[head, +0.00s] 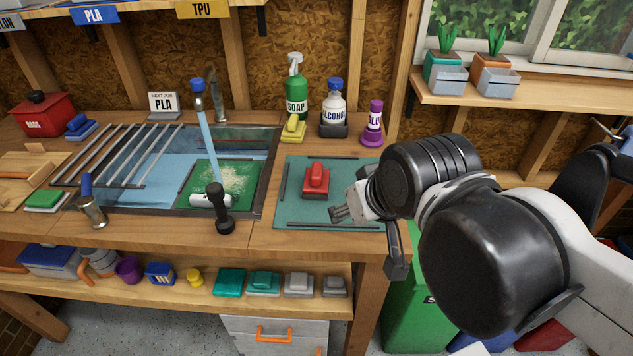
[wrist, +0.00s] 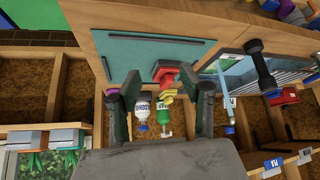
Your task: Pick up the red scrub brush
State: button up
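The red scrub brush (head: 316,178) lies on the teal mat (head: 345,172), to the right of the sink. My gripper (head: 368,236) is to the right of the brush near the mat's front right corner, apart from it. In the wrist view my gripper (wrist: 168,88) is open, with its two fingers spread wide and nothing held. The brush also shows in the wrist view (wrist: 166,70), beyond the fingertips and nearer the right-hand finger. That view is upside down relative to the head view.
A yellow brush (head: 293,129), a soap bottle (head: 297,95), an alcohol bottle (head: 333,110) and a purple bottle (head: 372,125) stand behind the mat. The sink (head: 268,178) with a black-handled tool (head: 217,205) is to the left. A lower shelf (head: 190,290) holds several items.

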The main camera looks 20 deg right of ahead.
jog(key=o, duration=1.4)
jog(key=shift+c, duration=0.2)
